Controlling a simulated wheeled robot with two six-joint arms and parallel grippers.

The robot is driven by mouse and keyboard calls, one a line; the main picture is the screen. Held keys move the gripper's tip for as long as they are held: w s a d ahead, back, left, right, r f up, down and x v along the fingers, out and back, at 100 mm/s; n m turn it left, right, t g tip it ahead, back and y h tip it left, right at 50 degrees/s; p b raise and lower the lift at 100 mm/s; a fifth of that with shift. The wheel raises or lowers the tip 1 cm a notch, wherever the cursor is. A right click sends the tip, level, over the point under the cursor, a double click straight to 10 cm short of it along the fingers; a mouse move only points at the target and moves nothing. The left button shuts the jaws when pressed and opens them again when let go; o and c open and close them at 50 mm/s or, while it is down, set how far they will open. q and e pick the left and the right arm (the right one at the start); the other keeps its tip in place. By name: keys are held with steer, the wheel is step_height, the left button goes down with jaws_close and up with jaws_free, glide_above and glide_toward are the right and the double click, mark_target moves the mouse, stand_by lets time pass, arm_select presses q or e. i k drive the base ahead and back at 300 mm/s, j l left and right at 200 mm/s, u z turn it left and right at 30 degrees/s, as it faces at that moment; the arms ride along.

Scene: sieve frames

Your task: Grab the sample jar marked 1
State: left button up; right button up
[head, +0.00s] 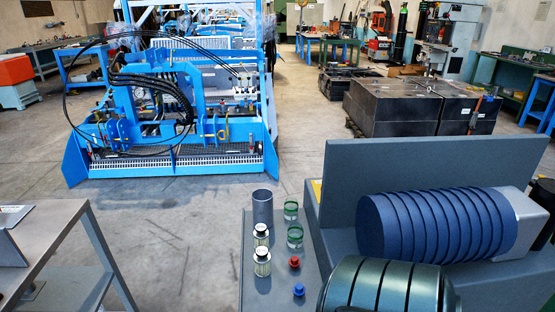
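Neither of my grippers shows clearly in the head view.
A grey cylinder (263,206) stands behind the jars. A red knob-like piece (294,262) and a blue one (298,290) lie to their right. A blue ribbed drum (435,225) and a dark green ribbed drum (380,288) crowd the right.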

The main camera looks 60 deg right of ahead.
mark_target(291, 206)
steer(key=i+z, duration=0.25)
steer(key=z, duration=0.15)
steer(key=i+z, duration=0.35)
steer(key=i+j+z, duration=0.1)
steer(key=z, duration=0.3)
steer(key=i+j+z, duration=0.2)
steer(key=z, duration=0.2)
steer(key=i, duration=0.05)
